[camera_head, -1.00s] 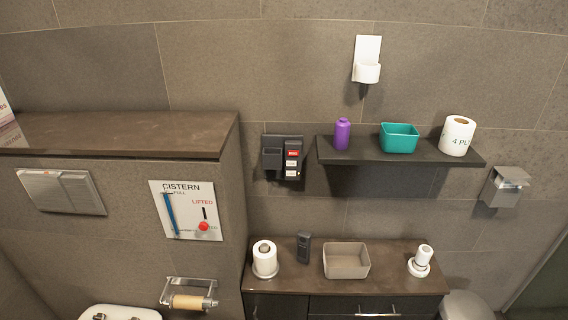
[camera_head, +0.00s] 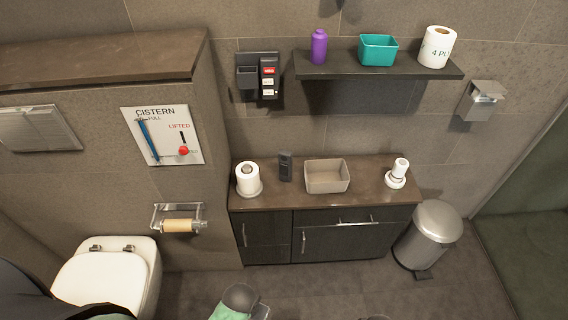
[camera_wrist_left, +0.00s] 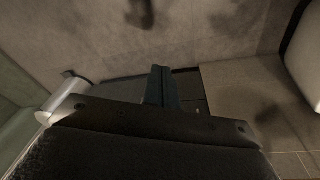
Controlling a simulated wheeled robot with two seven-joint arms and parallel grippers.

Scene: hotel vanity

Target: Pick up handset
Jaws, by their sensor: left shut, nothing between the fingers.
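A small dark upright handset (camera_head: 285,166) stands on the brown vanity counter (camera_head: 375,190), between a toilet roll on a holder and a grey box. A wall unit (camera_head: 258,76) above the counter has an open pocket at left and a dark piece with red and white labels at right. I cannot tell if that piece is also a handset. My left gripper (camera_wrist_left: 162,86) shows in the left wrist view, shut and empty, away from the handset. My right gripper is not in view.
On the counter are a toilet roll (camera_head: 248,178), a grey box (camera_head: 327,176) and a white item (camera_head: 398,172). A dark shelf (camera_head: 380,67) hangs above. A metal bin (camera_head: 429,236) stands at right, a toilet (camera_head: 108,272) at left. The floor before the cabinet (camera_head: 330,290) looks mostly clear.

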